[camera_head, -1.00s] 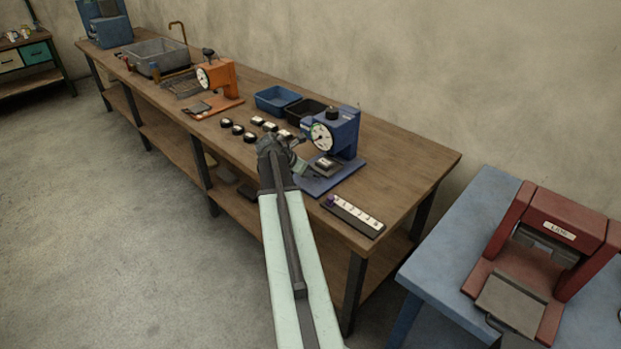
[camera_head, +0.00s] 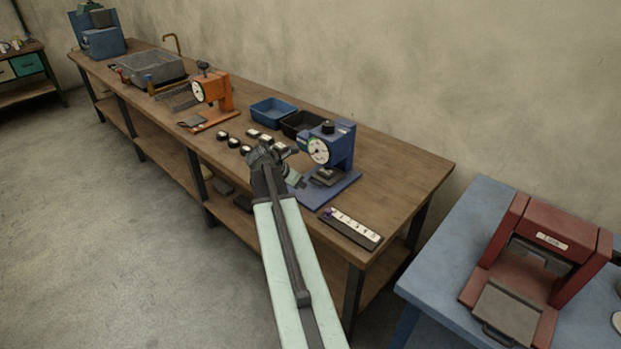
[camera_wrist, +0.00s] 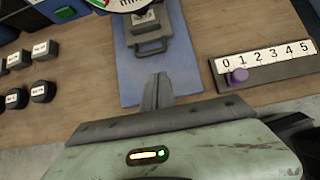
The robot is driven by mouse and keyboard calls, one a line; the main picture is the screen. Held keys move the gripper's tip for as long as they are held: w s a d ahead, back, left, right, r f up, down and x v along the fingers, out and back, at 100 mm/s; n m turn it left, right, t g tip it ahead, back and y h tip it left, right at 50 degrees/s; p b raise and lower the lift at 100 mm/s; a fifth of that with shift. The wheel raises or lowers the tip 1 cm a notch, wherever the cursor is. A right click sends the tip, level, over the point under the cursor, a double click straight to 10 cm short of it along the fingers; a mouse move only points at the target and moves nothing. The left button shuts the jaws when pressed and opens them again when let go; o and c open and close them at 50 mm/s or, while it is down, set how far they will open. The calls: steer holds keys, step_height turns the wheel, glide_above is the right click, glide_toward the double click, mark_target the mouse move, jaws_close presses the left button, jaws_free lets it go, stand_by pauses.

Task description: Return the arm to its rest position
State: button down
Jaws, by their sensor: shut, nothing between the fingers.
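My arm reaches out over the long wooden bench in the head view, with my gripper (camera_head: 290,153) at its end in front of the blue dial press (camera_head: 342,150). In the wrist view my gripper (camera_wrist: 158,85) has its fingers together, with nothing between them. The fingertips are over the near edge of the press's blue base plate (camera_wrist: 130,88). A small block (camera_wrist: 146,22) sits at the press under the dial. I cannot tell whether the fingers touch the plate.
A 0–5 scale strip (camera_head: 352,228) with a purple peg (camera_wrist: 238,75) lies right of the press. Several dark blocks (camera_head: 234,142) stand left. Blue bin (camera_head: 272,103), black bin (camera_head: 297,130) and orange dial press (camera_head: 222,95) stand behind. A red press (camera_head: 540,250) stands on the blue table (camera_head: 440,285).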

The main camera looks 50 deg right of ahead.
steer(key=p+v, duration=0.4)
steer(key=v, duration=0.3)
steer(key=shift+r, duration=0.15)
